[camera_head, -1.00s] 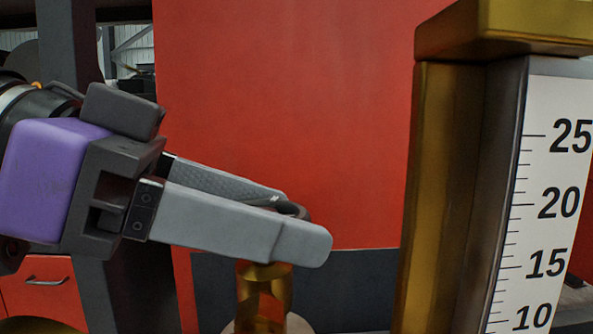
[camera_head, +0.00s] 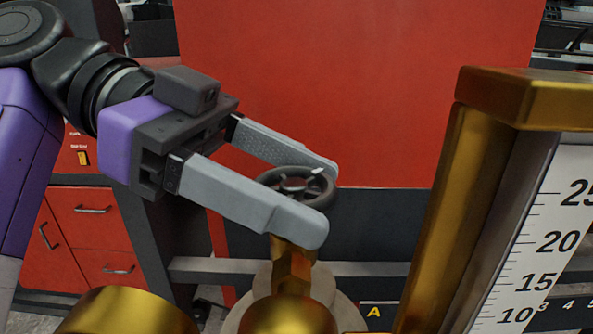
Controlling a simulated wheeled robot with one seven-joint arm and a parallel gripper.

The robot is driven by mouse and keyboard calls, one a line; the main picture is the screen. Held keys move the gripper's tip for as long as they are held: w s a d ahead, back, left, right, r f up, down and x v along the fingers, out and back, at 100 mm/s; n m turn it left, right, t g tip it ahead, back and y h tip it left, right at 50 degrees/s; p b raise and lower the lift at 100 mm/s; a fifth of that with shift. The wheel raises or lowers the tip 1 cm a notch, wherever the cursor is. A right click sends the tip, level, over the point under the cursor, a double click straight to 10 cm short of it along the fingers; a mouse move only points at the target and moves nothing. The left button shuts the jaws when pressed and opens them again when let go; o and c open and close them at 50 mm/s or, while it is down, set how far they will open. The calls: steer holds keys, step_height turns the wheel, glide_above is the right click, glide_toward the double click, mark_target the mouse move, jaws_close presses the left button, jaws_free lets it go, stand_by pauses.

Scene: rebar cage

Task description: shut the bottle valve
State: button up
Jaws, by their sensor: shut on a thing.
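The bottle valve has a dark round handwheel (camera_head: 297,181) with spokes on top of a brass valve body (camera_head: 291,268). My gripper (camera_head: 318,200) reaches in from the left with its two grey fingers on opposite sides of the handwheel, near and far. It is shut on the handwheel. The near finger hides part of the wheel's front rim and the top of the stem. The valve body stands upright below the fingers.
A brass-framed gauge with a white numbered scale (camera_head: 545,255) stands close on the right. A rounded brass top (camera_head: 125,312) shows at the bottom left. A red panel (camera_head: 350,90) rises behind, and red drawers (camera_head: 90,220) stand at the left.

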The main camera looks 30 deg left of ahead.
stand_by(0.3)
steer(key=o, duration=1.4)
steer(key=shift+c, duration=0.2)
